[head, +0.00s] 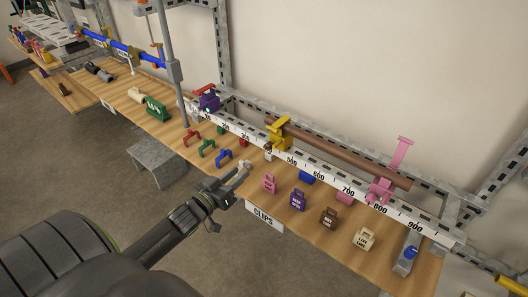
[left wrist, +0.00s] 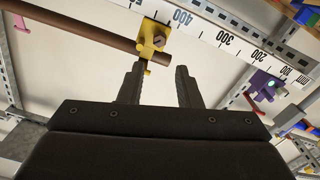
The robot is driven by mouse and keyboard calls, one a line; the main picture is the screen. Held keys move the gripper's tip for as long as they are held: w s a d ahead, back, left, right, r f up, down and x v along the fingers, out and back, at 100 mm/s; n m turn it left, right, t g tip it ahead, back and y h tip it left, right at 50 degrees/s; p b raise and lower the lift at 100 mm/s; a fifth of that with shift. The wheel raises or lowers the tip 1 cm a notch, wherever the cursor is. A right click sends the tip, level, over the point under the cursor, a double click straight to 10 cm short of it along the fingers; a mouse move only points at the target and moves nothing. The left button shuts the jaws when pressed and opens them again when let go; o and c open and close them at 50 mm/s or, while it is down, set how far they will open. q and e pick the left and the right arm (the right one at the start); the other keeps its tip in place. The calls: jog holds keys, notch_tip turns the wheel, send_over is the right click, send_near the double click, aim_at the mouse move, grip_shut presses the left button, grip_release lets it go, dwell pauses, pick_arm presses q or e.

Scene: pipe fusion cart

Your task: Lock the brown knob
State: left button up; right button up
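A yellow clamp (head: 278,134) stands on the white ruler rail around one end of a brown pipe (head: 345,155). In the left wrist view the yellow clamp (left wrist: 152,34) carries a small brownish knob (left wrist: 158,42) on its face; whether it is locked cannot be told. My left gripper (head: 243,170) is over the table's front part, short of the yellow clamp. In the left wrist view my left gripper (left wrist: 161,68) is open and empty, its fingers apart just below the clamp in the picture. My right gripper is out of view.
A purple clamp (head: 208,99) and a pink clamp (head: 381,189) stand on the ruler rail (head: 330,180) to either side. Several coloured clips, including a brown one (head: 329,218), stand on the wooden table (head: 300,228). A grey post (head: 172,70) rises at the left.

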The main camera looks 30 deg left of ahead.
aim_at(267, 149)
pick_arm(q)
jog(key=w+p, duration=0.1)
jog(key=w, duration=0.2)
jog(key=w+p, duration=0.1)
jog(key=w, duration=0.3)
jog(key=w+d+p, duration=0.1)
jog(key=w, duration=0.3)
jog(key=shift+w, duration=0.95)
grip_shut()
